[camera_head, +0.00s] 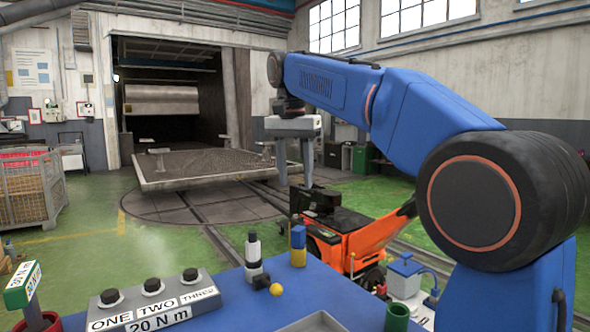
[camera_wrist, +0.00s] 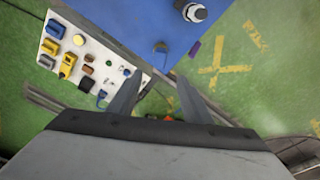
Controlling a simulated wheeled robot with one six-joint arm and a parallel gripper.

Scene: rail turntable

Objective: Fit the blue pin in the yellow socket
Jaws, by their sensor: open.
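A small upright piece with a blue upper part (camera_head: 298,236) and a yellow lower part (camera_head: 298,258) stands near the far edge of the blue table. I cannot tell whether these are the blue pin and yellow socket, or whether they are joined. My gripper (camera_head: 294,184) is open and empty, pointing down beyond the table's far edge, above floor level. In the wrist view its two fingers (camera_wrist: 160,78) are spread apart with nothing between them. A small round blue shape (camera_wrist: 160,47) shows at the blue table's corner there; its identity is unclear.
A black-and-white bottle (camera_head: 254,260), yellow ball (camera_head: 276,289), black cube (camera_head: 261,281) and three-knob block (camera_head: 155,302) occupy the blue table (camera_head: 240,305). A grey tray (camera_head: 316,323) is at the front. An orange cart (camera_head: 350,242) stands beyond. A white surface (camera_wrist: 92,40) holds several small parts.

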